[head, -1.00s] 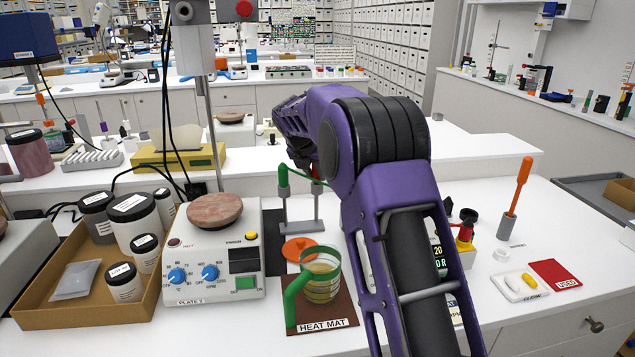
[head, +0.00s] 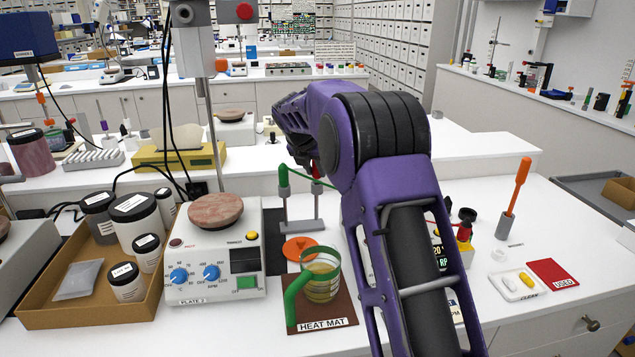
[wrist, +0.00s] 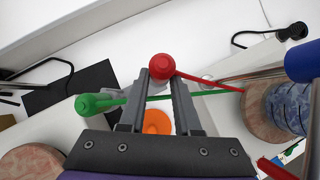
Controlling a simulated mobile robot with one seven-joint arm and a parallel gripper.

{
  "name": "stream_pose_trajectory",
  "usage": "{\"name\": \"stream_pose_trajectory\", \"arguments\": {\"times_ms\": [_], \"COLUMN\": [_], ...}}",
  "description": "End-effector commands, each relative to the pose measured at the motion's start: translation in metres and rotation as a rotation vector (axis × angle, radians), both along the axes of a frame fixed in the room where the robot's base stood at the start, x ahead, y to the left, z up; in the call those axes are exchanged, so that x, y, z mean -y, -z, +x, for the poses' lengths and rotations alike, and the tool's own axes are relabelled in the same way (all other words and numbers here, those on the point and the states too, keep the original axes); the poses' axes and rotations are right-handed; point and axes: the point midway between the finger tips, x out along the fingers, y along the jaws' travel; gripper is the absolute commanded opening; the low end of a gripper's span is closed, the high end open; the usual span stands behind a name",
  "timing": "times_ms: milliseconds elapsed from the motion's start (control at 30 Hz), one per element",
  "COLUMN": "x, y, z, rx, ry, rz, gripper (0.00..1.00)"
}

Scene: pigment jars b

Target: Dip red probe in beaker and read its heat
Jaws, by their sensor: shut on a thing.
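My gripper (wrist: 158,100) is shut on the red probe (wrist: 161,67), whose round red head shows between the fingers in the wrist view. In the head view my arm hides most of the gripper, and a bit of red shows above the stand (head: 302,225). The green probe (head: 283,178) sits on the stand's left post, and it also shows in the wrist view (wrist: 86,104). The glass beaker (head: 322,290), with a green handle and yellowish liquid, stands on the brown heat mat (head: 334,312). A meter display (head: 441,262) is partly hidden by my arm.
An orange lid (head: 298,246) lies behind the beaker. A hot plate (head: 212,260) stands left of the mat, with a cardboard tray (head: 60,308) of jars beyond it. At right are an orange-handled tool (head: 517,190) and a clean dish (head: 515,290). Cables cross near the gripper.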

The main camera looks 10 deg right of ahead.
Motion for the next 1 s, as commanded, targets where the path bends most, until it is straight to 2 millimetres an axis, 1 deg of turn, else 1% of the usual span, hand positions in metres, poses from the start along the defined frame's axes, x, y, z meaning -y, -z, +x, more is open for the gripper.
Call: {"name": "stream_pose_trajectory", "arguments": {"times_ms": [167, 1000], "x": [0.0, 0.0], "y": [-0.007, -0.058], "z": [0.0, 0.001], "rx": [0.001, 0.002], "ry": [-0.001, 0.0], "rz": [0.0, 0.0], "gripper": [0.0, 0.0]}}
